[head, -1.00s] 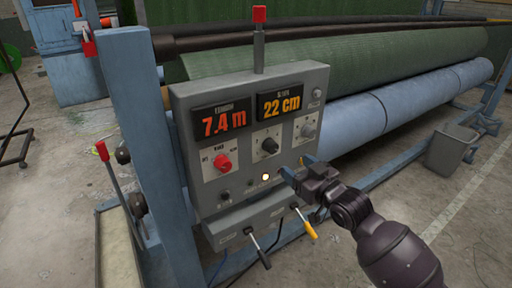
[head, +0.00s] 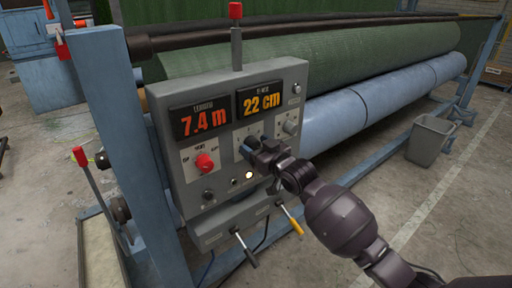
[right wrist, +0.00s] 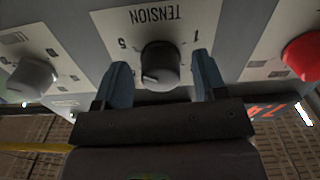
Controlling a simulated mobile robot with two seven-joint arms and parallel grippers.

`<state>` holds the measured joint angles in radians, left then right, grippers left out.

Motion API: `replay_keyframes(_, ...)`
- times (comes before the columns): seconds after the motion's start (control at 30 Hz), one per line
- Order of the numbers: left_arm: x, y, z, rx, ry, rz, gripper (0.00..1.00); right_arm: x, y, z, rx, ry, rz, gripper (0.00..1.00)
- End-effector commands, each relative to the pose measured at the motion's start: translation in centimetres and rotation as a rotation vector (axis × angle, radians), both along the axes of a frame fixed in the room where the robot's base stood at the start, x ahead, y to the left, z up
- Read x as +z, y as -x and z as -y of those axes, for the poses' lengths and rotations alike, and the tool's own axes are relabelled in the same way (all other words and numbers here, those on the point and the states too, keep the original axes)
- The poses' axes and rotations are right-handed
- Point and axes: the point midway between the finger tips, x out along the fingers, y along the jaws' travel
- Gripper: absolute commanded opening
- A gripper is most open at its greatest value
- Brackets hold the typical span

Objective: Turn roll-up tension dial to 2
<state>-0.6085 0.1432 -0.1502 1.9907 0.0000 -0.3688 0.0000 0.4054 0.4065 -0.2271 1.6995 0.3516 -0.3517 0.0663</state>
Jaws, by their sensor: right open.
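The black tension dial (right wrist: 160,65) sits on a white plate marked TENSION with 1 and 5, upside down in the right wrist view. A pale mark shows on its lower left there; I cannot read which number it points at. My right gripper (right wrist: 163,85) is open, one blue fingertip on each side of the dial; I cannot tell if they touch it. In the head view my right gripper (head: 247,152) covers most of the dial on the grey control box (head: 182,192). My left gripper is not in view.
A red knob (head: 205,162) and a grey knob (head: 290,127) flank the dial. Displays (head: 204,119) above read 7.4 m and 22 cm. Two levers (head: 290,219) stick out below the box. A green turf roll (head: 330,60) lies behind. A grey bin (head: 430,140) stands right.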

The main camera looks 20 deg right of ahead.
Motion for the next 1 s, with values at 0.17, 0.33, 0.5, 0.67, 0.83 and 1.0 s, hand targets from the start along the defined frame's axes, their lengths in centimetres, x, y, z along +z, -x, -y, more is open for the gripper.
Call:
replay_keyframes(0.17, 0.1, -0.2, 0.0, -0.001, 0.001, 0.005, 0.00, 0.0, -0.1, -0.1, 0.001, 0.000, 0.001, 0.65)
replay_keyframes(0.33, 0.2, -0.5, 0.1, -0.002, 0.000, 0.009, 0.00, 0.0, -0.1, -0.1, 0.000, 0.000, 0.001, 0.53)
replay_keyframes(0.5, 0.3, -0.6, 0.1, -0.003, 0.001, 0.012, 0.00, 0.0, 0.0, -0.1, 0.000, 0.000, 0.001, 0.27)
replay_keyframes(0.67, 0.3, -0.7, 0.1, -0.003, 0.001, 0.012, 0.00, 0.0, 0.0, 0.0, 0.000, 0.001, 0.001, 0.16)
replay_keyframes(0.83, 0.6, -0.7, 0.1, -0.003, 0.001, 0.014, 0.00, 0.1, 0.0, 0.0, 0.000, 0.024, 0.010, 0.16)
replay_keyframes(1.0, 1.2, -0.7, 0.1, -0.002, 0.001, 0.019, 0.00, 0.3, 0.0, -0.1, 0.000, 0.089, 0.036, 0.16)
